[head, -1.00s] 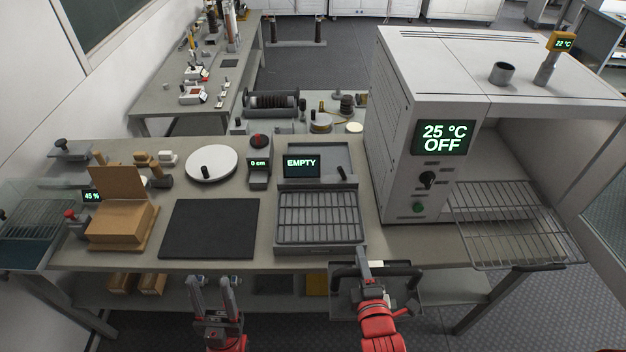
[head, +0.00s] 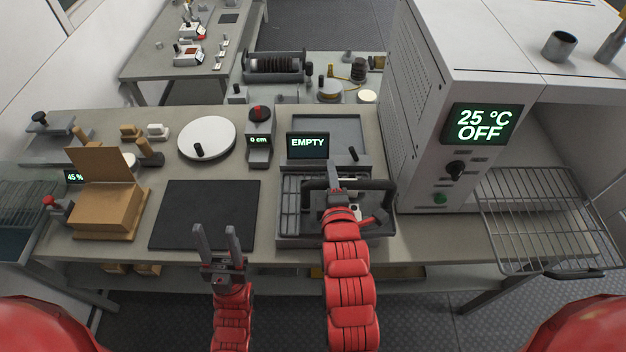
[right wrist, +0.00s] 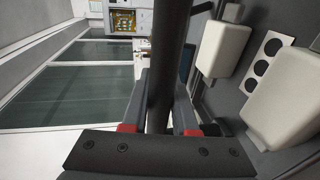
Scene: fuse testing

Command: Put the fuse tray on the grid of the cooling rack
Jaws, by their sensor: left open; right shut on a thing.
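The cooling rack (head: 292,200) stands on the bench with its wire grid partly covered; its display (head: 308,143) reads EMPTY. My right gripper (head: 334,188) is shut on the dark bar handle (head: 378,185) of the fuse tray, which is over the middle and right of the grid. Whether the tray touches the grid cannot be told. In the right wrist view the handle (right wrist: 168,55) runs between the fingers, and the grey tray (right wrist: 232,97) carries white blocks (right wrist: 222,50) and a card with dark circles. My left gripper (head: 216,240) is open and empty near the bench's front edge.
A black mat (head: 205,215) and a cardboard box (head: 110,205) lie left of the rack. The oven (head: 440,120) reads 25 °C OFF, close on the right, with a wire shelf (head: 540,220) sticking out. A white disc (head: 207,138) is behind the mat.

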